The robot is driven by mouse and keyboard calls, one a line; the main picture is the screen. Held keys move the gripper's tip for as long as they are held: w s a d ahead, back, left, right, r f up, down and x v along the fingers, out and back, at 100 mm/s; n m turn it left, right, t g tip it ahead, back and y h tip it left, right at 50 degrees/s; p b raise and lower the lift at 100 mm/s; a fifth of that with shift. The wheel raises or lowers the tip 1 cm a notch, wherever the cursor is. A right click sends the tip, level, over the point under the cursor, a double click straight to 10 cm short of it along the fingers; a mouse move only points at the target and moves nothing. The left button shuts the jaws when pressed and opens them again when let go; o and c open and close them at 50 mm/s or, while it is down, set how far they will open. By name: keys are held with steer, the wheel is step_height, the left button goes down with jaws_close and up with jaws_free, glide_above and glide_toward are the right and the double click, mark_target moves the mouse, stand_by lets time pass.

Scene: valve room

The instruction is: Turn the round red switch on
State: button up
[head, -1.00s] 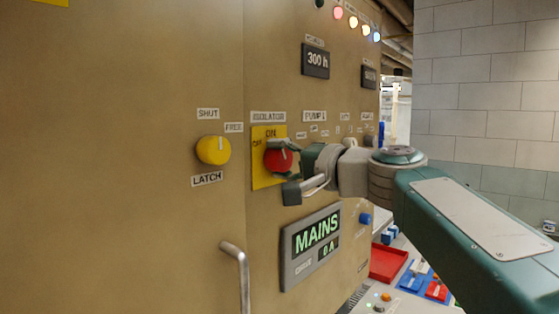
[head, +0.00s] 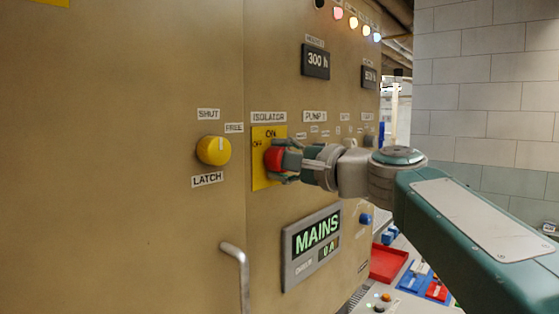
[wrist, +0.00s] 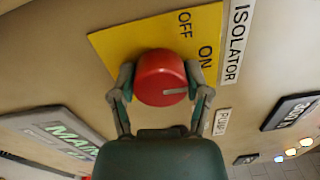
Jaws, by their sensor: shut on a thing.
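The round red switch (head: 275,159) sits on a yellow plate (head: 262,180) marked OFF and ON, under the ISOLATOR label. My gripper (head: 280,160) is at the switch, shut on it. In the wrist view the fingers (wrist: 160,95) press on two opposite sides of the red switch (wrist: 158,72). A pale line on its face points to the picture's right there, roughly towards the panel's top, where ON is printed. The fingers hide part of the switch in the head view.
A yellow LATCH knob (head: 214,150) is on the panel to the left. Below the switch are a MAINS display (head: 313,243) and a metal handle (head: 237,275). A blue knob (head: 365,219) and a red tray (head: 388,263) are at the lower right.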

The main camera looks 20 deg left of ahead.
steer(key=shift+w+f, duration=0.15)
steer(key=shift+f, duration=0.15)
steer(key=o, duration=1.1)
steer(key=shift+a, duration=0.1)
steer(key=shift+o, duration=0.2)
steer(key=shift+r, duration=0.1)
steer(key=shift+d+r, duration=0.1)
steer(key=shift+d, duration=0.15)
steer(key=v, duration=1.1)
steer(key=shift+d+f, duration=0.2)
steer(key=shift+f, duration=0.1)
